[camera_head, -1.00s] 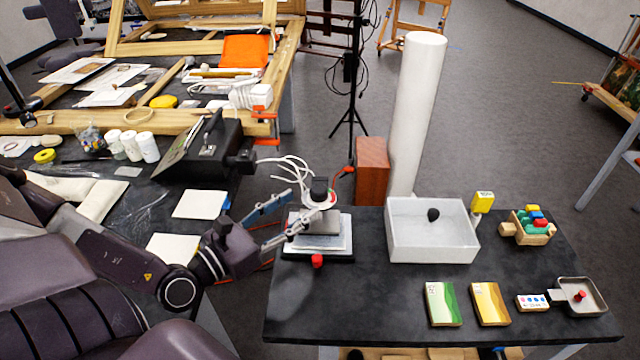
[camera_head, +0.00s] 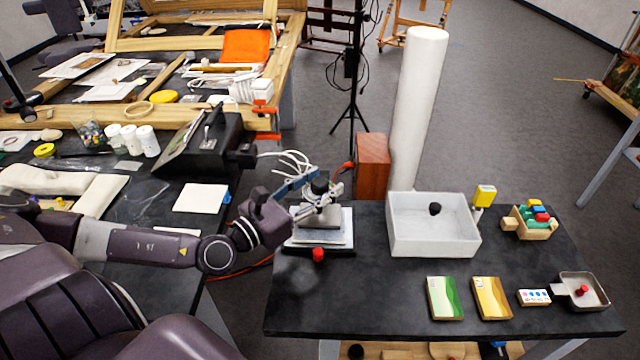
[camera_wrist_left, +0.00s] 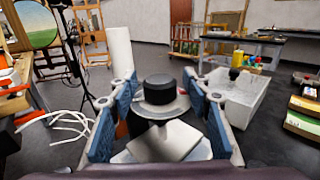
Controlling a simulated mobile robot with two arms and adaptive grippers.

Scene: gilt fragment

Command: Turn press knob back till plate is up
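The small press (camera_head: 320,238) stands at the left end of the dark table in the head view, with a pale plate and base and a red knob (camera_head: 318,254) at its front. Its round black top knob shows in the left wrist view (camera_wrist_left: 158,88), above a pale round collar (camera_wrist_left: 160,105). My left gripper (camera_head: 322,188) is at the press top; its blue-padded fingers in the left wrist view (camera_wrist_left: 160,112) are apart, one on each side of the knob, with gaps visible. The plate's height is hard to judge. My right gripper is not in view.
A white open box (camera_head: 405,245) holding a dark object stands right of the press. A tall white cylinder (camera_head: 418,100) and a reddish-brown block (camera_head: 372,165) are behind. Two booklets (camera_head: 445,298) lie at the front; the table in front of the press is clear.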

